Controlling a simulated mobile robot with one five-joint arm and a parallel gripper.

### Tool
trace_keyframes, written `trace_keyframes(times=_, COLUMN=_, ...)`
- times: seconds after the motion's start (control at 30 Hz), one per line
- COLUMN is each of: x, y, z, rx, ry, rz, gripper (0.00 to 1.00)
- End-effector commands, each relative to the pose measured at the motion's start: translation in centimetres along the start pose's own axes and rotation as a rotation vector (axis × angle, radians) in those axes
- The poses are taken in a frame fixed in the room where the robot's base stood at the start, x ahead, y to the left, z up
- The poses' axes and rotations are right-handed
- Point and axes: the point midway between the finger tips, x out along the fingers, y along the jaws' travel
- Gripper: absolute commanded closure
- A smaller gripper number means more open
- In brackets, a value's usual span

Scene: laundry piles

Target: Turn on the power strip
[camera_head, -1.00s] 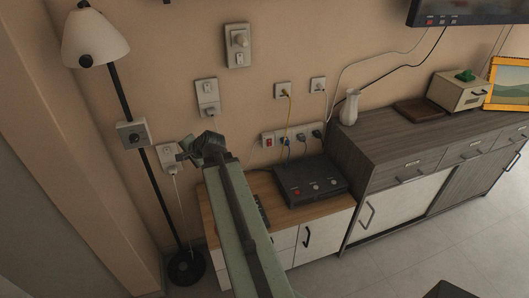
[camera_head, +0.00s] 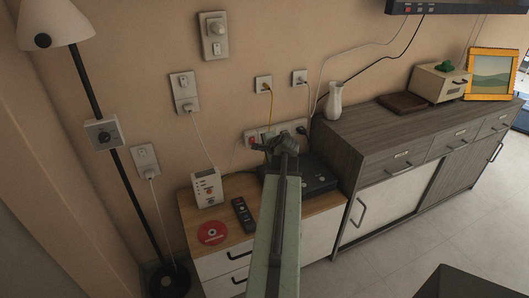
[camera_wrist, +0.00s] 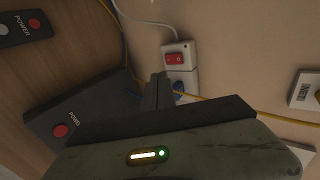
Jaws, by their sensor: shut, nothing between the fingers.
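The power strip (camera_head: 299,127) is a pale strip on the wall behind the small cabinet, partly hidden by my gripper in the head view. In the wrist view, the strip (camera_wrist: 181,48) shows a red rocker switch (camera_wrist: 175,58) at its end. Just below it is a socket with a blue plug (camera_wrist: 179,88). My gripper (camera_head: 262,145) is in front of the strip's left part. In the wrist view, the dark shut fingers (camera_wrist: 158,88) are empty and just below the red switch. I cannot tell whether they touch the strip.
A black box (camera_head: 318,182) with a red power button stands on the cabinet below. A white device (camera_head: 206,188), a remote (camera_head: 243,215) and a red disc (camera_head: 212,233) sit to its left. A yellow cord (camera_head: 271,112) hangs above. A white vase (camera_head: 334,101) stands right.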

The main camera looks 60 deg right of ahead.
Motion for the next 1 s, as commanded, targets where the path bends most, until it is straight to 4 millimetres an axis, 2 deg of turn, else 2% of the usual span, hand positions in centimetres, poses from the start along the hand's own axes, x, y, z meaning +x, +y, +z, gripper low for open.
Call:
trace_keyframes(times=0.03, x=1.9, y=0.4, z=-0.1, rx=-0.001, ry=-0.001, rz=0.000, gripper=1.00)
trace_keyframes(times=0.1, x=3.4, y=0.4, z=-0.1, rx=0.000, ry=-0.001, rz=-0.001, gripper=1.00)
trace_keyframes(times=0.2, x=5.5, y=0.4, z=-0.1, rx=-0.001, ry=0.000, rz=-0.001, gripper=1.00)
trace_keyframes(times=0.33, x=7.0, y=-1.1, z=-0.1, rx=0.000, ry=-0.001, rz=0.000, gripper=1.00)
trace_keyframes(times=0.53, x=8.2, y=-1.8, z=-0.1, rx=0.001, ry=0.001, rz=0.000, gripper=1.00)
trace_keyframes(times=0.87, x=8.3, y=-1.9, z=-0.1, rx=0.001, ry=0.001, rz=0.000, gripper=1.00)
trace_keyframes(times=1.0, x=9.6, y=-1.6, z=-0.2, rx=0.001, ry=0.001, rz=0.000, gripper=1.00)
